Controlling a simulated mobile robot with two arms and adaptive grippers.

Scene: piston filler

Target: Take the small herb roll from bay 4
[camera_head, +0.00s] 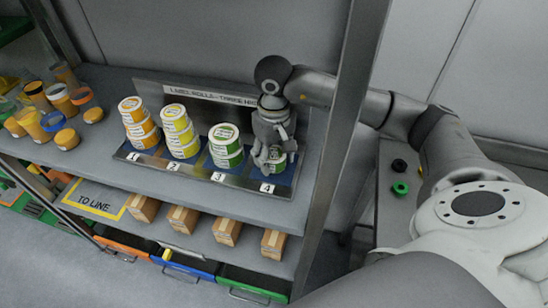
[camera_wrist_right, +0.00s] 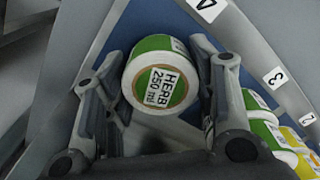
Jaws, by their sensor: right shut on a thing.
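The small herb roll (camera_wrist_right: 161,84) has a green band and a white label reading "HERB 250 ml". It is in bay 4 of the label roll rack (camera_head: 205,170), by the number 4 tag (camera_head: 267,188). My right gripper (camera_head: 268,163) reaches down into bay 4 from above and hides most of the roll in the head view. In the right wrist view its two fingers (camera_wrist_right: 162,78) are on either side of the roll, shut on it. I cannot tell whether the roll still touches the bay floor. My left gripper is not in view.
Bay 3 beside it holds green rolls (camera_head: 226,146), bay 2 yellow-green rolls (camera_head: 179,132), and bay 1 orange rolls (camera_head: 138,122). A grey upright post (camera_head: 343,120) stands just right of the rack. Jars (camera_head: 62,100) crowd the shelf's left. Brown boxes (camera_head: 183,219) sit below.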

